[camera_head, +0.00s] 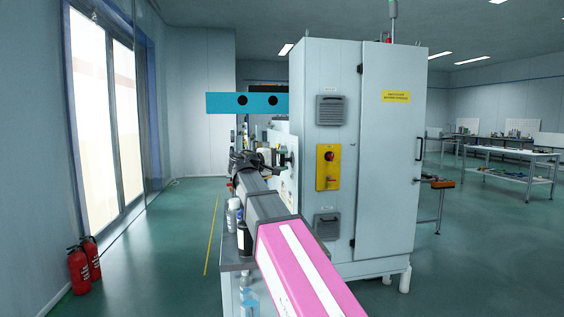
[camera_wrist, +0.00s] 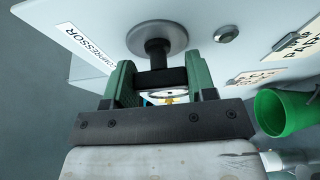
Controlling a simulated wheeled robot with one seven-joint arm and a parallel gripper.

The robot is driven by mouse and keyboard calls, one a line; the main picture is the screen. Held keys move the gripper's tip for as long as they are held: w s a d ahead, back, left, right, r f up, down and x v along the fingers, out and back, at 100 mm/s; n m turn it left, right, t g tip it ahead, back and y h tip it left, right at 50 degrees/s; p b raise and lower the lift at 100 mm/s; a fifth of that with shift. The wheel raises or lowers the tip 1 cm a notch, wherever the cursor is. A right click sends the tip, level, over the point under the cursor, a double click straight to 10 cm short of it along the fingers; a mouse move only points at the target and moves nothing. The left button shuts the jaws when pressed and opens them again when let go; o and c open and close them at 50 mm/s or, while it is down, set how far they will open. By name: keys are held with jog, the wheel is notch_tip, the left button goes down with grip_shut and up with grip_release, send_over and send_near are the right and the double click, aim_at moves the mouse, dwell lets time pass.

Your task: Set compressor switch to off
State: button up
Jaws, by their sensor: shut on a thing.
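The compressor switch (camera_wrist: 157,38) is a round grey disc on a stem with a dark bar-shaped handle, on a white panel (camera_wrist: 200,15) beside a COMPRESSOR label (camera_wrist: 88,46). My gripper (camera_wrist: 162,80) has its green fingers on both sides of the dark handle, shut on it. In the head view my gripper (camera_head: 268,158) reaches the panel's side at the left of the grey cabinet, and the switch there is small and partly hidden by the arm. I cannot read the switch's set position.
A green cup-like thing (camera_wrist: 284,112) is close to the gripper's right in the wrist view. Bottles (camera_head: 234,213) stand on a bench left of my arm. The tall grey cabinet (camera_head: 333,70) is to the right. Red fire extinguishers (camera_head: 79,270) stand by the window; the floor there is clear.

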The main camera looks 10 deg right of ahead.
jog(key=o, duration=0.9)
jog(key=shift+o, duration=0.2)
jog(key=v, duration=1.1)
jog(key=shift+a, duration=0.1)
